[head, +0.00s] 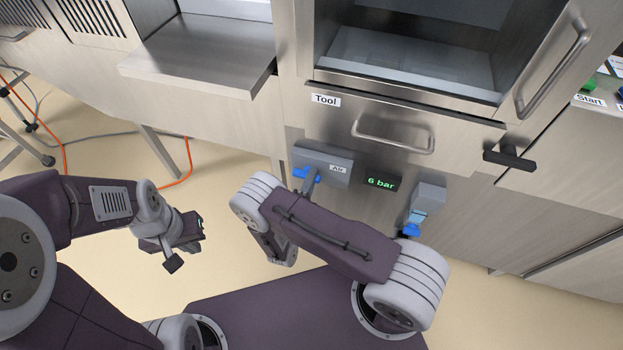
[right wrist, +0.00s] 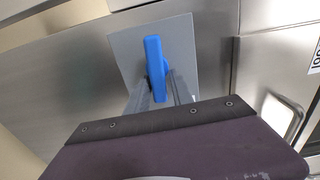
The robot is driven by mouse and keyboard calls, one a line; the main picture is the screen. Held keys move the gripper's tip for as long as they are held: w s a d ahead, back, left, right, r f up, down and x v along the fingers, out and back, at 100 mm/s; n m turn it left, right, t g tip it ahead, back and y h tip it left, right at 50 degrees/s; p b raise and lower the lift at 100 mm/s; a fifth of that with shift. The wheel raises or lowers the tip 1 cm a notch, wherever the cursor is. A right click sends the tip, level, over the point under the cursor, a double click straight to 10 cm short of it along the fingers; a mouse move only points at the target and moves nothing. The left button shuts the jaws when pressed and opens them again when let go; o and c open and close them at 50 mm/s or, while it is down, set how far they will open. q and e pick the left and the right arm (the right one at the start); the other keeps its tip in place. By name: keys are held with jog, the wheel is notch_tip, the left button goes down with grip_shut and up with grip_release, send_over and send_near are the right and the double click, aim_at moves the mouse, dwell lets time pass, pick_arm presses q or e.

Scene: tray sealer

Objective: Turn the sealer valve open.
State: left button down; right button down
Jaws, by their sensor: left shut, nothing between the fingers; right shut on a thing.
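In the right wrist view the blue handle (right wrist: 154,67) stands nearly upright in front of a grey plate (right wrist: 185,42). My right gripper (right wrist: 158,92) is shut on this handle; its fingers lie on either side of its lower part. In the head view my right arm partly hides the gripper. My left gripper (head: 198,235) is shut and empty, out in front of the machine at the left.
A green display (head: 381,183) reads 6 bar. A second grey fitting (head: 428,196) with a blue end is to its right. A drawer labelled Tool (head: 325,100) with a bar handle (head: 395,134) is above. A steel shelf (head: 200,55) juts out upper left; cables lie on the floor.

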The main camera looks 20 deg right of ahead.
jog(key=shift+w+a, duration=0.1)
jog(key=shift+a, duration=0.05)
dwell(0.6)
jog(key=c, duration=1.3)
grip_release()
jog(key=p+v, duration=0.1)
jog(key=v, duration=0.8)
jog(key=shift+p, duration=0.3)
